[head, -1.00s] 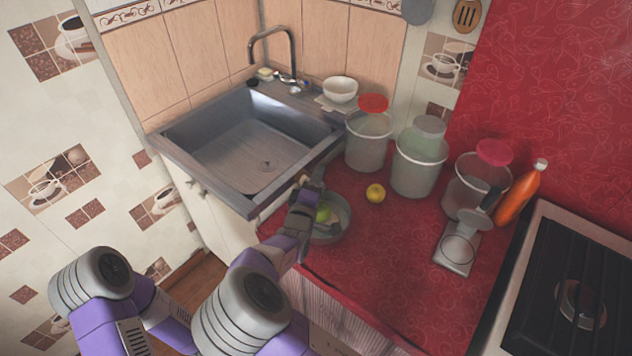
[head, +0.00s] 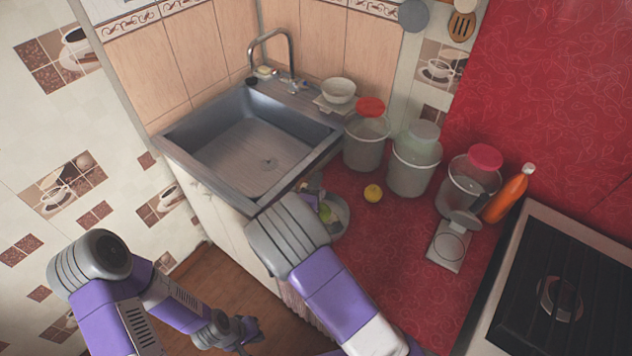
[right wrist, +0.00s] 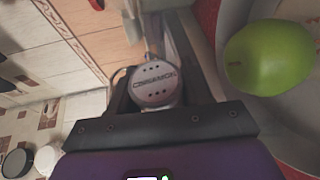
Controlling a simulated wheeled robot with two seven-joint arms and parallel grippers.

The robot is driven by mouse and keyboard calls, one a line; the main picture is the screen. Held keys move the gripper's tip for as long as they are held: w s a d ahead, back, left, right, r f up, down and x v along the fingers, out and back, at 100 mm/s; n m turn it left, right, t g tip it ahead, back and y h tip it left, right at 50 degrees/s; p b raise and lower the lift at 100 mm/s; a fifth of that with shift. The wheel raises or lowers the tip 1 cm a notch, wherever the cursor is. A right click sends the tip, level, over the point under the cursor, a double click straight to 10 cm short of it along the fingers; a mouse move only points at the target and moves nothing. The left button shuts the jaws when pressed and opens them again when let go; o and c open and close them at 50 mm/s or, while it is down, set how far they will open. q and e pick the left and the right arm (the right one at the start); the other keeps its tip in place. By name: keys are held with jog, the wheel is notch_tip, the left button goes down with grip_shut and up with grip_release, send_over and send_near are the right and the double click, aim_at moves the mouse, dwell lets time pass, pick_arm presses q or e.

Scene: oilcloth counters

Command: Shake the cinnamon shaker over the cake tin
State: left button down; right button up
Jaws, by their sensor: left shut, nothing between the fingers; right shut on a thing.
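The cinnamon shaker (right wrist: 155,84) has a grey round lid with holes and lettering, facing the right wrist camera. My right gripper (right wrist: 152,58) is shut on it. In the right wrist view the apple (right wrist: 268,57) and the pale tin (right wrist: 300,125) are right of the shaker. My left gripper (head: 243,332) is shut and empty, low over the floor.
A sink (head: 245,150) lies left of the red counter (head: 385,265). Several pale bins, including one with a red lid (head: 371,107), line the back. A scale (head: 448,245), orange bottle (head: 508,195) and stove (head: 540,290) are right.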

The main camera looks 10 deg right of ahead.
jog(key=n+g+p, duration=0.1)
jog(key=n+p, duration=0.1)
jog(key=n+g+p, duration=0.1)
jog(key=p, duration=0.1)
jog(key=shift+s+d+f+n+p, duration=0.1)
jog(key=shift+s+f+n+p, duration=0.1)
jog(key=shift+f+n+p, duration=0.15)
jog(key=r+n+p, duration=0.1)
jog(key=p, duration=0.3)
jog(key=r+n+g+p, duration=0.1)
jog(key=r+p, duration=0.1)
jog(key=p, duration=0.2)
jog(key=r+n+g+h+p, duration=0.1)
jog(key=p, duration=0.3)
jog(key=shift+s+d+r+n+p, duration=0.25)
jog(key=shift+s+d+r+p, duration=0.1)
jog(key=shift+s+r+p, duration=0.05)
jog(key=shift+s+r+n+g+p, duration=0.1)
jog(key=shift+r+n+g+p, duration=0.25)
jog(key=shift+p, duration=0.55)
